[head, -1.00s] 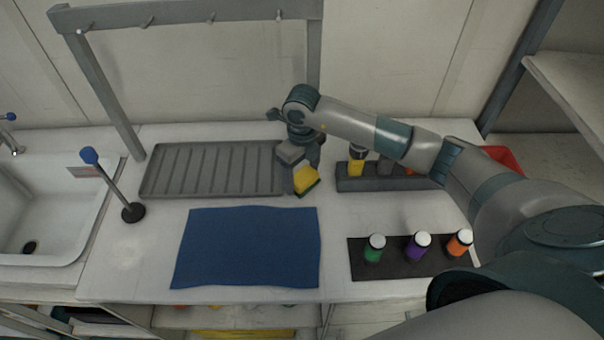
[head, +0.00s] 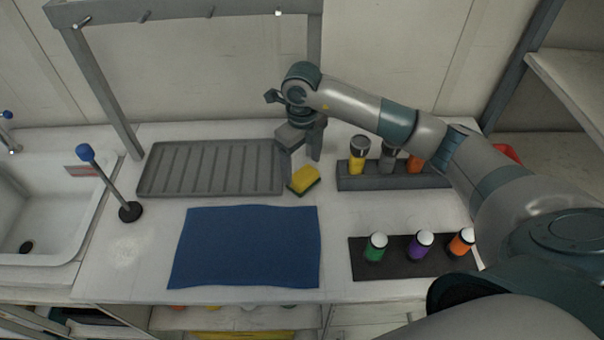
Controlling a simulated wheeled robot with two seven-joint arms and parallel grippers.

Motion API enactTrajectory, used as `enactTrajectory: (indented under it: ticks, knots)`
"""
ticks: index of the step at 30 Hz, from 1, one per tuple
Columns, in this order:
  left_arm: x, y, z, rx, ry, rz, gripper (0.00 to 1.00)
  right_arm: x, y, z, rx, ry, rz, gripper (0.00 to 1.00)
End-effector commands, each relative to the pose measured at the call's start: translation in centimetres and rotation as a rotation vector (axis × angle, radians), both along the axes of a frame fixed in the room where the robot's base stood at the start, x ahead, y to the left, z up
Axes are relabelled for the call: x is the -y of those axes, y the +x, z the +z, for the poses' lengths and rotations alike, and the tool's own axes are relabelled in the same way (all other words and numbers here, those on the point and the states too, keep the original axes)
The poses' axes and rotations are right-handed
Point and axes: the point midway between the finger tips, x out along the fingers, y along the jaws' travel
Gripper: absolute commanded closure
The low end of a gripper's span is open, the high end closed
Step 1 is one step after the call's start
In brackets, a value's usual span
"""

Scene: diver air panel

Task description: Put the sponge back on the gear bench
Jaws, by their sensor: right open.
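My left gripper is not in view.
The ribbed tray (head: 215,168) and blue mat (head: 247,247) lie left. A grey holder (head: 392,181) with several bottles stands right. A dark mat (head: 398,264) carries three capped bottles. A blue-topped post (head: 108,183) stands near the sink (head: 40,215).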

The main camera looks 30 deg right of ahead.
Motion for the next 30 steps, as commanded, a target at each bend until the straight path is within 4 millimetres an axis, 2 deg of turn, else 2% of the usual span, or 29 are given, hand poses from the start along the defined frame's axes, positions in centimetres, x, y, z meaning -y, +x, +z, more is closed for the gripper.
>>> enactTrajectory:
  ticks: [1,7,13,18,30]
  knots:
    - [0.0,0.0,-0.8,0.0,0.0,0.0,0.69,0.0,0.1,0.7,0.005,0.001,0.001,0.26]
    - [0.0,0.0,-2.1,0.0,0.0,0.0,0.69,0.0,0.2,4.4,0.006,0.001,0.0,0.26]
    - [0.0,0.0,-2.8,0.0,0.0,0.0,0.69,0.0,0.1,6.8,0.002,0.001,-0.001,0.26]
    - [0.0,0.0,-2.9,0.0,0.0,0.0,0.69,0.0,0.0,7.7,0.0,0.001,0.0,0.26]
    - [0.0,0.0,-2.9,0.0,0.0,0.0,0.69,0.0,0.0,7.8,0.0,0.001,-0.001,0.26]
